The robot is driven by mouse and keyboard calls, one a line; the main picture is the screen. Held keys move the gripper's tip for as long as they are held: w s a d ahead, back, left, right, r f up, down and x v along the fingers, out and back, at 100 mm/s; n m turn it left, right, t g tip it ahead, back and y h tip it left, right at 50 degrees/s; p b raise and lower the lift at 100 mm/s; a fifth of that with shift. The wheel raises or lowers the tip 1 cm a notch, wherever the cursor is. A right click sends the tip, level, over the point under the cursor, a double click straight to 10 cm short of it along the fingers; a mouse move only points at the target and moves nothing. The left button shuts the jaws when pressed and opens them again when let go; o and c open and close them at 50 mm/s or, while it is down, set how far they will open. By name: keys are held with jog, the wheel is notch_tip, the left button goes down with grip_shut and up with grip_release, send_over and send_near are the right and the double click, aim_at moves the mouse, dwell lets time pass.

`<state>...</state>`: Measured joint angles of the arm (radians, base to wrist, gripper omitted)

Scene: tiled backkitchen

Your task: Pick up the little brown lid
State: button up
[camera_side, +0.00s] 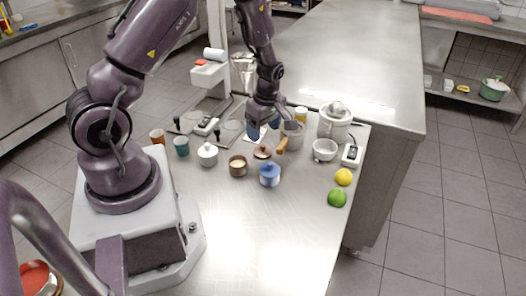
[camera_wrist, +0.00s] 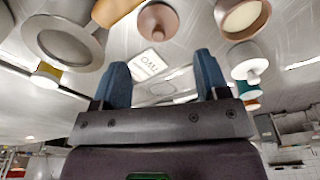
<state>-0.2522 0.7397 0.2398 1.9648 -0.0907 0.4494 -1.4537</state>
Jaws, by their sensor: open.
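The little brown lid (camera_side: 262,152) lies on the steel worktop with its knob up, between a small brown pot (camera_side: 238,166) with a pale inside and a blue lidded pot (camera_side: 270,175). In the wrist view the lid (camera_wrist: 158,22) is at the top centre, beyond the fingertips, and the brown pot (camera_wrist: 242,16) is to its right. My gripper (camera_side: 262,130) is above the worktop, behind the lid and apart from it. In the wrist view its two blue fingers (camera_wrist: 162,72) stand wide apart with nothing between them.
A saucepan (camera_side: 293,134) with a wooden handle stands close to the right of my gripper. A white lidded pot (camera_side: 207,155) and a teal cup (camera_side: 181,146) stand left. A white bowl (camera_side: 325,150), lemon (camera_side: 343,177) and lime (camera_side: 337,198) are right. The front worktop is clear.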

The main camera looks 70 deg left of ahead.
aim_at(263, 145)
jog(key=f, duration=0.6)
jog(key=shift+a+f, duration=0.25)
jog(key=c, duration=0.7)
